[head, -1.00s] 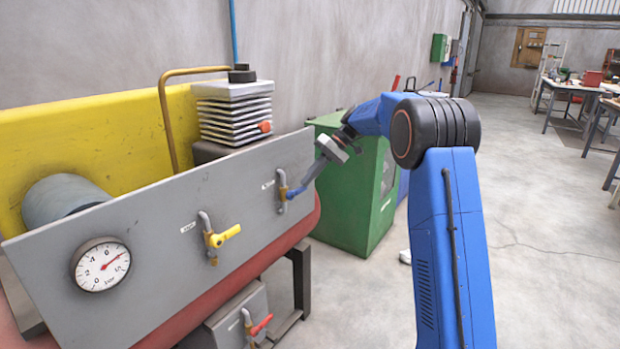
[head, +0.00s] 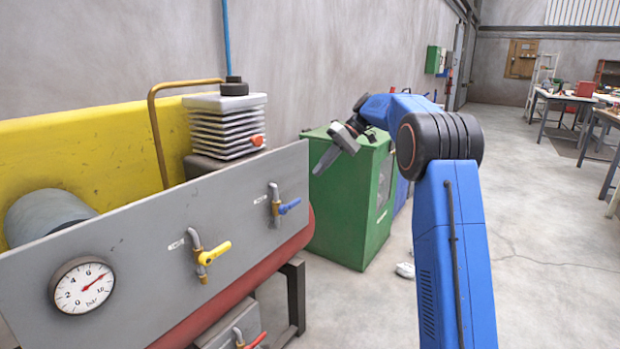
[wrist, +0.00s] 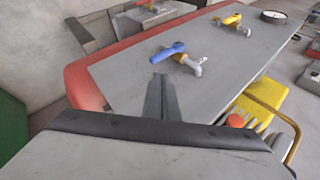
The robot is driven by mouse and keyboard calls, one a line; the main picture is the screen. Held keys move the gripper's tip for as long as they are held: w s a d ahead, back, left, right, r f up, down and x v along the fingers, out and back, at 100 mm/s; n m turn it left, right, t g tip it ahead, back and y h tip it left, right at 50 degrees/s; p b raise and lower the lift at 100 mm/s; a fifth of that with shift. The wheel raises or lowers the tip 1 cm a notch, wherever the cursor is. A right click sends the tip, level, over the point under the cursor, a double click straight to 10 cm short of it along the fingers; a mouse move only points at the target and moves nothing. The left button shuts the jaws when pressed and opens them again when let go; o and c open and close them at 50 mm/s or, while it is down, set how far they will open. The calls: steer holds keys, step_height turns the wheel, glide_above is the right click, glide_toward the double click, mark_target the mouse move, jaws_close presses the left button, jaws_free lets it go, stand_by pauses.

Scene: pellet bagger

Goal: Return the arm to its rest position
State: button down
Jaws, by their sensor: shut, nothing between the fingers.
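My gripper (head: 323,165) is shut and empty in the head view, held out to the right of the grey valve panel (head: 150,245) and in front of the green cabinet. It is apart from the panel. My blue arm (head: 455,250) rises at the right and bends over at a black joint. In the wrist view my gripper's closed fingers (wrist: 160,95) point toward the panel, near the blue-handled valve (wrist: 170,52). That valve also shows in the head view (head: 285,206), with its handle sticking out to the right.
The yellow-handled valve (head: 212,254), a pressure gauge (head: 82,286) and a red-handled valve (head: 250,341) are on the machine at left. The green cabinet (head: 345,215) stands behind my gripper. Open floor (head: 540,240) lies at right, with workbenches (head: 570,100) farther back.

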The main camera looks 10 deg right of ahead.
steer(key=s+a+r+m+t+h, duration=0.1)
steer(key=s+m+h, duration=0.1)
steer(key=s, duration=1.2)
steer(key=s+a+r+m+t+h, duration=0.1)
steer(key=s+h, duration=0.2)
steer(key=s, duration=1.1)
steer(key=s+d+f+t+h, duration=0.1)
steer(key=s+f, duration=0.4)
steer(key=s, duration=0.3)
steer(key=s+d+f+t+h, duration=0.1)
steer(key=s+f, duration=0.4)
steer(key=s, duration=0.4)
steer(key=s+d+f+m+t+h, duration=0.1)
steer(key=s+f, duration=0.4)
steer(key=s, duration=0.4)
steer(key=shift+t+h, duration=0.3)
steer(key=shift+t, duration=0.1)
steer(key=shift+w+r, duration=0.1)
steer(key=shift+w, duration=0.05)
